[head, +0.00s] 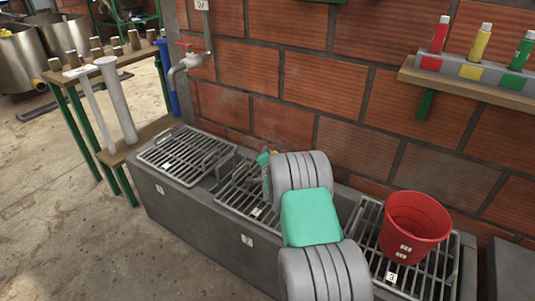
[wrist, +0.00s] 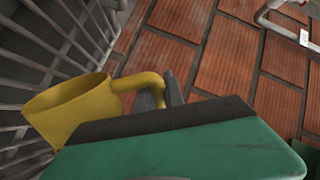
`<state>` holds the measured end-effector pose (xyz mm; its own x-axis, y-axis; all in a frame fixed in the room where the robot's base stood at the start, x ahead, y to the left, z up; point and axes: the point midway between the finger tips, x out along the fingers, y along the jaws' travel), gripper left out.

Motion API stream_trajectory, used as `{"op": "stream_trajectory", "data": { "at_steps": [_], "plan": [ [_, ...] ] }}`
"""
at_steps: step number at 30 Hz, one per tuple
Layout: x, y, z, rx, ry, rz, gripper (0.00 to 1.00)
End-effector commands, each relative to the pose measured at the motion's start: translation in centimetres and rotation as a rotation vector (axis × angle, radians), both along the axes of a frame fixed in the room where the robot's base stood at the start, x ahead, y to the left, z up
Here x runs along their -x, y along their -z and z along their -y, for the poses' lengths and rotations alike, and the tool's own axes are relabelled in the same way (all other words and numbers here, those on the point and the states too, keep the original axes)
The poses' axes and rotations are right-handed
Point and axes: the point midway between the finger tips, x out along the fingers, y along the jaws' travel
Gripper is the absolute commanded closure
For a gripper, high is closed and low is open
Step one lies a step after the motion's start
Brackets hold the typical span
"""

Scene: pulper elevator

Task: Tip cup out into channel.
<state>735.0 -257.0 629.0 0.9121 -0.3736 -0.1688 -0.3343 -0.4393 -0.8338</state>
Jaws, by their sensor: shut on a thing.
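A yellow cup (wrist: 68,112) is in the wrist view, its handle (wrist: 138,82) between the dark fingers of my gripper (wrist: 160,96). My gripper is shut on the handle. The cup's mouth points to the upper left of that view, towards the grating bars, so it looks tipped over. Its contents do not show. In the head view, my arm hides most of the cup and gripper; only a bit of yellow (head: 273,152) shows above the middle grating. The channel (head: 205,222) is a long grey trough along the wall, covered by metal gratings.
A red bucket (head: 413,228) stands on the right grating (head: 440,270). A tap (head: 190,60) hangs over the left grating (head: 185,152). A shelf (head: 470,82) with red, yellow and green bottles is at right. A green-legged stand (head: 100,120) is at left.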

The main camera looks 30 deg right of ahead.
Motion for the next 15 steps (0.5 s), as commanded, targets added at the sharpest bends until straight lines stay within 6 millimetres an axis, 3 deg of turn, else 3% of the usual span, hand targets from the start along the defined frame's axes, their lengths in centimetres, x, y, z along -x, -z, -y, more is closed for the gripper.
{"op": "stream_trajectory", "data": {
  "at_steps": [8, 15],
  "plan": [
    [0.1, -0.3, 0.3, -0.019, 0.003, 0.007, 1.00],
    [1.0, -2.6, 3.2, -0.345, 0.006, 0.106, 1.00]
  ]
}}
